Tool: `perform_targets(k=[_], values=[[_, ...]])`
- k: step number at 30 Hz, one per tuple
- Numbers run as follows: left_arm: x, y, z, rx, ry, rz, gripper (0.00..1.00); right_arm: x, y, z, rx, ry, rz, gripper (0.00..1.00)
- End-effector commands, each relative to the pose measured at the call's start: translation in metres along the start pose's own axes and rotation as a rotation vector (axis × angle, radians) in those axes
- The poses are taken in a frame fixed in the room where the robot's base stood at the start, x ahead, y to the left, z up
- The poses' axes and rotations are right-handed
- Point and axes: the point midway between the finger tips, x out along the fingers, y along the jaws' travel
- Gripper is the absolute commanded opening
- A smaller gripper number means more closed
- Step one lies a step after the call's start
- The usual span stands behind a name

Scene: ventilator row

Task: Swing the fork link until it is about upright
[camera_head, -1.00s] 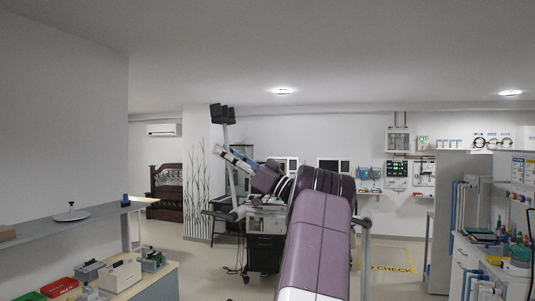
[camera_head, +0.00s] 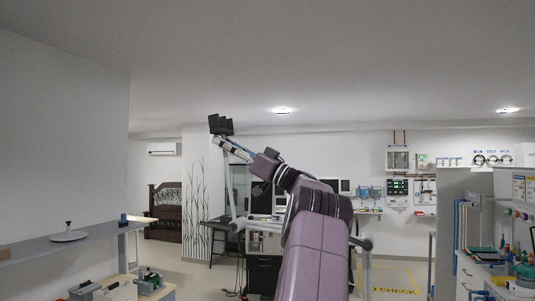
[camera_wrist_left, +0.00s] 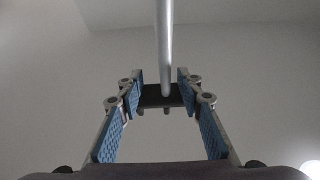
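The fork link, a slim grey rod (camera_head: 230,185) with black blocks (camera_head: 221,125) at its top, stands at left of centre in the head view. It leans slightly left there. My left gripper (camera_head: 228,146) points up and left, just below the black blocks. In the left wrist view its blue-padded fingers (camera_wrist_left: 160,88) are spread. The rod (camera_wrist_left: 165,45) runs from the top edge to a dark crosspiece (camera_wrist_left: 158,97) seen between the fingers. I cannot tell whether the pads touch it. My right gripper is not in view.
A shelf (camera_head: 85,241) with a round-based stand (camera_head: 68,234) is at left. A dark table (camera_head: 217,227) stands behind the rod. At right are a grey partition (camera_head: 455,215) and a cluttered bench. Open floor with yellow marking (camera_head: 395,280) lies between.

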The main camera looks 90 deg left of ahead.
Motion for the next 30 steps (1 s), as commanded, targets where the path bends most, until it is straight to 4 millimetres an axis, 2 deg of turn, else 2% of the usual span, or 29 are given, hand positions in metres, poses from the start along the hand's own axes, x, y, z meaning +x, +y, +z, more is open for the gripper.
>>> perform_targets(k=[1,5,6,10,30], values=[[0.003,-0.003,-0.022,-0.010,0.036,0.000,0.26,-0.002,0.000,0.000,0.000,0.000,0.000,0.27],[0.003,-0.003,-0.022,-0.010,0.036,0.000,0.26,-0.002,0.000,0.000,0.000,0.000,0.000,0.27],[0.002,-0.001,-0.011,-0.003,0.014,0.000,0.26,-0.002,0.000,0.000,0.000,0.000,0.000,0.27],[-0.002,-0.001,-0.010,-0.004,0.015,0.001,0.26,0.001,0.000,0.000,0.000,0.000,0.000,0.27],[-0.050,0.000,-0.006,-0.001,0.004,0.000,0.26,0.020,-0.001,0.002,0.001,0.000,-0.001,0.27]])
